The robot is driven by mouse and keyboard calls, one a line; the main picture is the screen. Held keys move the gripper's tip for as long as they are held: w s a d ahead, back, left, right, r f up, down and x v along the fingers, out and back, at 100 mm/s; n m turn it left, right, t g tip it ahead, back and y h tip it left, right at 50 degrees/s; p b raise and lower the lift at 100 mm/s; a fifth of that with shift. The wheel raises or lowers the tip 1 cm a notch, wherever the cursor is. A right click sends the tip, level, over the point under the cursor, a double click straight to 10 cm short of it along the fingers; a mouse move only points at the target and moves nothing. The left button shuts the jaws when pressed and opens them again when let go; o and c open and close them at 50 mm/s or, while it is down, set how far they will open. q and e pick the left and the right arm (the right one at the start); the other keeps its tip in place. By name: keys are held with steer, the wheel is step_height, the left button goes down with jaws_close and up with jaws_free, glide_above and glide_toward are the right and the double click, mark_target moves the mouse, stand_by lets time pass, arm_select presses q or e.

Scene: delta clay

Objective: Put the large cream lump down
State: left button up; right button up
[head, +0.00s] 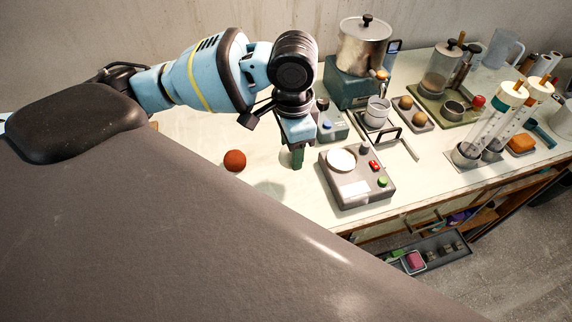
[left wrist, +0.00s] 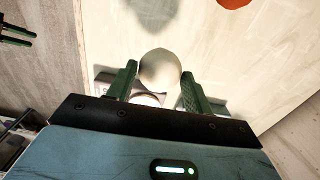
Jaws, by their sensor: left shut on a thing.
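The large cream lump (left wrist: 160,68) is a pale round ball between the green fingers of my left gripper (left wrist: 161,92) in the left wrist view. The fingers are shut on it. In the head view my left gripper (head: 297,158) points down over the white table, just left of a grey device. A shadow lies on the table below, so the gripper looks raised, but the exact height is unclear.
A red-brown ball (head: 235,161) lies left of my gripper. The grey device (head: 352,188) with a white round plate (head: 341,160) and buttons stands at the right. A metal pot (head: 365,45) and tall tubes (head: 492,125) stand farther right. The table around the ball is clear.

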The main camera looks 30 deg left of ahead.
mark_target(286, 154)
arm_select(q)
steer(key=m, duration=0.3)
steer(key=w+a+r+m, duration=0.1)
steer(key=m, duration=0.1)
steer(key=shift+m, duration=0.3)
steer(key=m, duration=0.3)
steer(key=shift+w+a+r, duration=0.2)
steer(key=shift+a+r, duration=0.05)
steer(key=shift+r, duration=0.1)
steer(key=m, duration=0.3)
steer(key=a+r+m, duration=0.1)
steer(key=m, duration=0.2)
steer(key=w+m, duration=0.1)
steer(key=m, duration=0.2)
steer(key=shift+a+r+m, duration=0.25)
steer(key=shift+r+m, duration=0.15)
steer(key=shift+f+b, duration=0.5)
steer(key=shift+f, duration=4.5)
steer(key=shift+f, duration=0.1)
steer(key=o, duration=1.1)
steer(key=shift+f, duration=0.1)
steer(key=shift+o, duration=0.2)
